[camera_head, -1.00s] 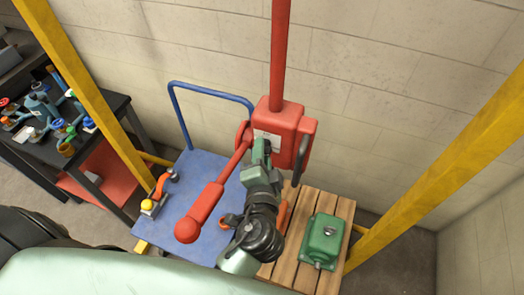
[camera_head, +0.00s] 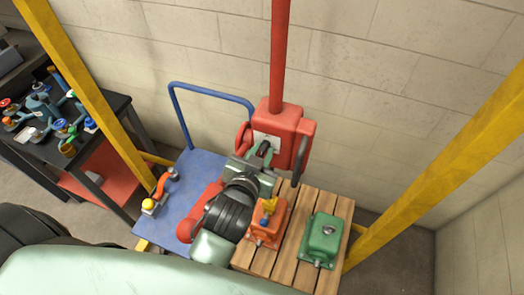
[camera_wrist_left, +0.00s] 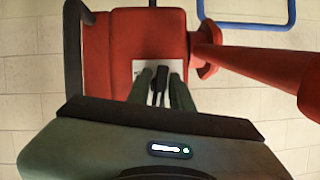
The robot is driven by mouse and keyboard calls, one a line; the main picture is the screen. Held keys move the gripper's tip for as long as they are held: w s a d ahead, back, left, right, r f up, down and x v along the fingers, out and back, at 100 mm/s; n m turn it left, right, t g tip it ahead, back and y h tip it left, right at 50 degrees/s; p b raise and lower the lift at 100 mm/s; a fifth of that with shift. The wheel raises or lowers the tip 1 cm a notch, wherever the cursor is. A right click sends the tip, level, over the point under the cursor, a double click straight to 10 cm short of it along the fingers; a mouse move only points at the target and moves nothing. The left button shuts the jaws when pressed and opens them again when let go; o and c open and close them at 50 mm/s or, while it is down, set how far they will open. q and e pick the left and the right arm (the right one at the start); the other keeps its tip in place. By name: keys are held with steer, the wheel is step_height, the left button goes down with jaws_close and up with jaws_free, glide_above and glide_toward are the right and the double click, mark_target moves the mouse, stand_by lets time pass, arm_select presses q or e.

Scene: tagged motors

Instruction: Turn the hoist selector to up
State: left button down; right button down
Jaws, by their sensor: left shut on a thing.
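The red hoist box (camera_head: 287,122) hangs on a red post in front of the wall, and it fills the upper middle of the left wrist view (camera_wrist_left: 125,35). The black selector (camera_wrist_left: 161,76) sits on a pale plate (camera_wrist_left: 138,67) on its face. My left gripper (camera_head: 263,152) is at this face. In the left wrist view its two green fingers (camera_wrist_left: 161,88) lie on both sides of the selector, shut on it. The plate's markings are too small to read, and the fingers hide part of it. My right gripper is not in view.
Below are a blue cart (camera_head: 200,165) and a wooden pallet (camera_head: 340,212) with an orange motor (camera_head: 268,225) and a green motor (camera_head: 322,240). A dark bench (camera_head: 95,140) with several parts stands left. Yellow posts flank the area.

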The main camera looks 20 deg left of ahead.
arm_select(q)
steer(key=shift+n+h, duration=0.4)
steer(key=shift+n, duration=0.3)
steer(key=c, duration=1.5)
jaws_free()
steer(key=shift+o, duration=0.2)
steer(key=shift+s, duration=0.1)
steer(key=v, duration=0.7)
steer(key=shift+s+r, duration=0.2)
steer(key=shift+s, duration=0.1)
